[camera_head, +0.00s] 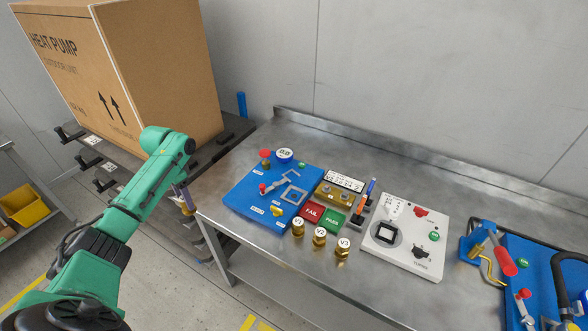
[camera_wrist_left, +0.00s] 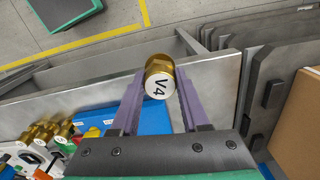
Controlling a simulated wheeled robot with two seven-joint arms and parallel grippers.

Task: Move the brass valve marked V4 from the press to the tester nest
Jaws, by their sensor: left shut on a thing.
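My left gripper (camera_head: 184,200) is just off the bench's left end in the head view. In the left wrist view, its purple fingers are shut on the brass valve marked V4 (camera_wrist_left: 158,78), with the white marked cap facing the camera. The valve is hard to make out in the head view. A blue station (camera_head: 250,193) with a small square frame (camera_head: 293,195), a clamp and a round 0.0 gauge (camera_head: 285,155) stands to the gripper's right. I cannot tell which is press or tester. My right gripper is not in view.
Brass valves V1 (camera_head: 298,227), V2 (camera_head: 319,237) and V3 (camera_head: 342,247) stand near the bench's front edge, by the red FAIL (camera_head: 312,213) and green PASS (camera_head: 333,221) pads. A large cardboard box (camera_head: 150,75) stands behind my left arm. Another blue station (camera_head: 545,275) is far right.

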